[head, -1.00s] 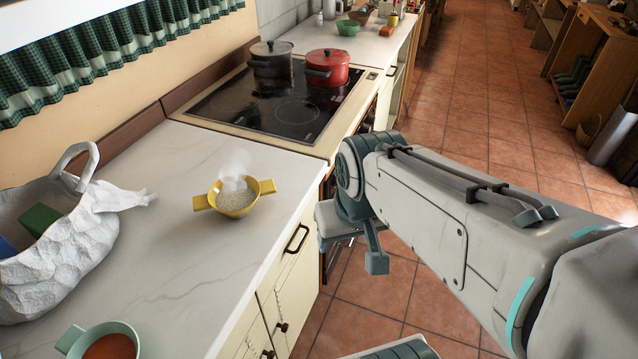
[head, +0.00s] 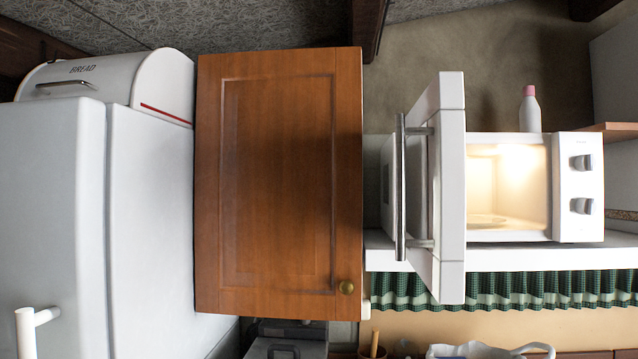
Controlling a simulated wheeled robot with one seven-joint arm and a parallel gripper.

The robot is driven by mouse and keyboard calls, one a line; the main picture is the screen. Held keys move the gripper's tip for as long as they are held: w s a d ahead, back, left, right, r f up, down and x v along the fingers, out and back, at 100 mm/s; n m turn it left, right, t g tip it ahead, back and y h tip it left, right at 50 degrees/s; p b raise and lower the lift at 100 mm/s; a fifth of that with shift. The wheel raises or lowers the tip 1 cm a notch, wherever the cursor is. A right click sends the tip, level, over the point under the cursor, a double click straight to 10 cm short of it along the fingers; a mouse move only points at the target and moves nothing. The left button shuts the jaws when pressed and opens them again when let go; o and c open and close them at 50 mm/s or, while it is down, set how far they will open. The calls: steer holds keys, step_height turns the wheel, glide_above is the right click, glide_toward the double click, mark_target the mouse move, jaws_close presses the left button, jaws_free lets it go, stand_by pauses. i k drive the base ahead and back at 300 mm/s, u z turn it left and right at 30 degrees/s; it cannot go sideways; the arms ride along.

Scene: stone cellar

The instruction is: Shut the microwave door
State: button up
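The white microwave (head: 574,145) stands on a white shelf at the right, its inside lit and two grey knobs on its right panel. Its door (head: 452,190) stands wide open, swung out toward me at the cavity's left side. A long metal handle (head: 401,190) runs upright along the door's left side. My gripper is not in view in the current head picture.
A brown wooden cabinet (head: 278,185) is just left of the open door. Left of it are a white fridge (head: 150,220) and a bread bin (head: 115,85). A pink-capped bottle (head: 530,112) shows above the microwave. A green checked curtain (head: 530,287) hangs under the shelf (head: 540,257).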

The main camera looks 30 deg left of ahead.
mark_target(431, 205)
steer(key=z, duration=0.25)
steer(key=k, duration=0.2)
steer(key=u, duration=1.55)
steer(key=i, duration=0.95)
steer(key=z, duration=0.35)
steer(key=k, duration=1)
steer(key=u, duration=1.3)
steer(key=i, duration=0.75)
steer(key=z, duration=1.35)
